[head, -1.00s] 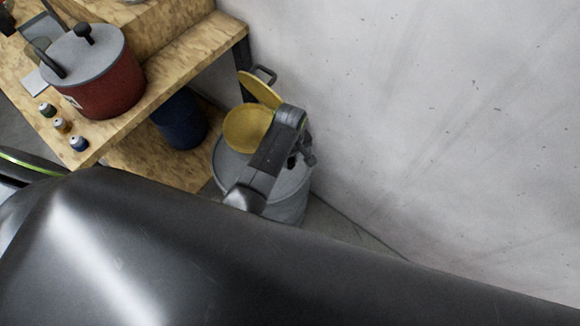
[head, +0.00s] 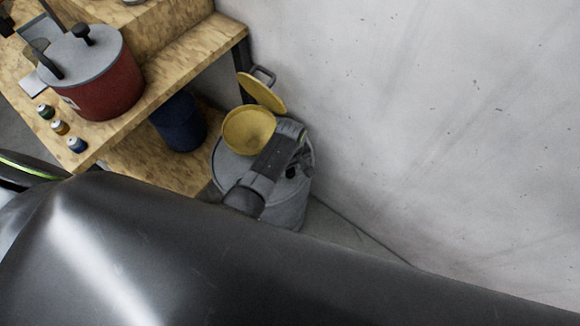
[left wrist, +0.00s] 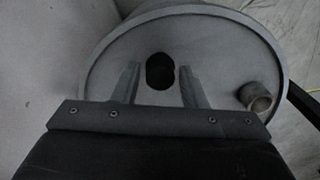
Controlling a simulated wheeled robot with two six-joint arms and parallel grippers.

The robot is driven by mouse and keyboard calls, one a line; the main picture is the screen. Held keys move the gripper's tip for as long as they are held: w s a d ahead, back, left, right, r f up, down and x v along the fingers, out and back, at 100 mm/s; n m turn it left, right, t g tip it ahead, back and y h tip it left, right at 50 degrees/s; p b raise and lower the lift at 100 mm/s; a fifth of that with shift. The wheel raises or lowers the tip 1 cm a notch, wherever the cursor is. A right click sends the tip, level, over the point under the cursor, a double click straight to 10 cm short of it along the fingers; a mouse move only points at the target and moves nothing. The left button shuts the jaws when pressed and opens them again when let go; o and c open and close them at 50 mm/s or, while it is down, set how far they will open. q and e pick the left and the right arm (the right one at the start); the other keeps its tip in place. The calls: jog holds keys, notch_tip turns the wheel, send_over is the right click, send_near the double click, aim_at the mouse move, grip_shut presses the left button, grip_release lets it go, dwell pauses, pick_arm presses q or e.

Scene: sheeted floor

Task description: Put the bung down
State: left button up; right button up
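The black bung (left wrist: 160,71) appears as a dark, short round shape on the grey drum lid in the left wrist view, between my left fingertips. In the head view a small dark spot on the lid, probably the bung (head: 292,172), shows beside my left gripper (head: 298,158). In the left wrist view my left gripper (left wrist: 158,72) is open, with a gap on each side of the bung. The grey drum (head: 290,207) stands upright on the floor; its lid rim (left wrist: 88,62) also shows in the left wrist view. My right gripper is not in view.
A short hollow neck (left wrist: 258,98) stands on the lid at right. A workbench (head: 175,78) holds a red pot (head: 105,88); a blue bin (head: 180,122) stands beneath. The wall is close at right.

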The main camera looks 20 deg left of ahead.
aim_at(290, 170)
pick_arm(q)
jog(key=shift+o, duration=0.6)
jog(key=shift+r, duration=0.1)
jog(key=shift+r, duration=0.2)
notch_tip(290, 170, up, 12)
jog(key=p, duration=0.1)
jog(key=shift+f+p, duration=0.15)
jog(key=shift+p, duration=0.15)
